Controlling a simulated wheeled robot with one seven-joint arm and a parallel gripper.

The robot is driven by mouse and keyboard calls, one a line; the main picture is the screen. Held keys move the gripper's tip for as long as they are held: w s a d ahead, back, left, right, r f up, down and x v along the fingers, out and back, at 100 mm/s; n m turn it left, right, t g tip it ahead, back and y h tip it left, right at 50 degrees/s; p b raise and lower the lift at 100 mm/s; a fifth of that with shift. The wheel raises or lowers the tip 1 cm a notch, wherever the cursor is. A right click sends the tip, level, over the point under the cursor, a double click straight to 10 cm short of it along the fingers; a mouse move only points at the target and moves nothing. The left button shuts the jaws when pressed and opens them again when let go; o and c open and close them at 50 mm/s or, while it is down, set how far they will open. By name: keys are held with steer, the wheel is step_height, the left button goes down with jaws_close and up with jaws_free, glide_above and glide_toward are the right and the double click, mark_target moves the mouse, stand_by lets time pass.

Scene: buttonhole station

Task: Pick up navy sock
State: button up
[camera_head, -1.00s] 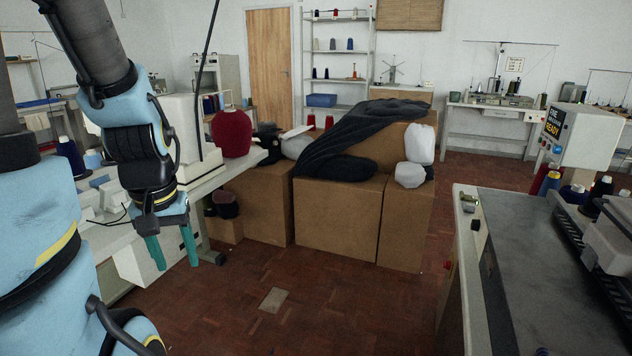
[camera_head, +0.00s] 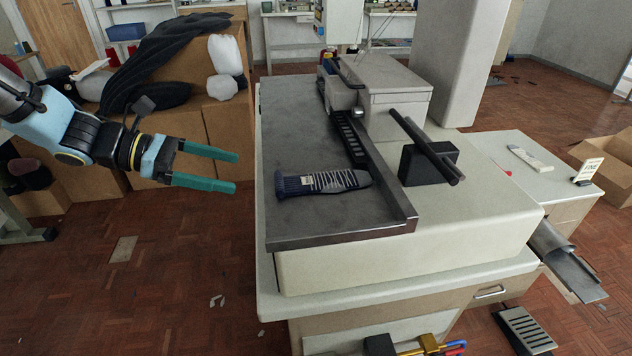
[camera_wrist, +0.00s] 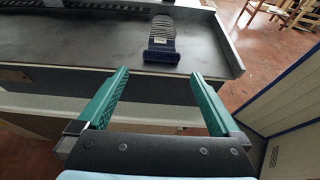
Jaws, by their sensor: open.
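The navy sock (camera_head: 322,183) lies flat on the dark metal top of the machine, with pale wavy stripes and a small light label. Its ribbed navy end points left, toward my gripper. My gripper (camera_head: 237,172) is open and empty, left of the machine's edge and apart from the sock. In the wrist view the sock (camera_wrist: 162,42) lies beyond and between the two green fingers of my gripper (camera_wrist: 164,75), its navy end nearer to me.
A raised metal rail (camera_head: 385,180) runs along the plate just right of the sock. A black block with rods (camera_head: 428,162) and a grey housing (camera_head: 392,85) stand beyond. Cardboard boxes (camera_head: 165,140) stand behind my arm. The plate's front left is bare.

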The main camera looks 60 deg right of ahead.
mark_target(267, 189)
steer(key=p+x, duration=0.1)
steer(key=x, duration=0.2)
steer(key=p+x, duration=0.1)
steer(key=x, duration=0.3)
steer(key=shift+s+a+r, duration=0.1)
steer(key=shift+s+r, duration=0.1)
steer(key=shift+s, duration=0.05)
steer(key=shift+s+d+f, duration=0.35)
steer(key=shift+s, duration=0.05)
steer(key=shift+c, duration=0.4)
steer(key=c, duration=1.1)
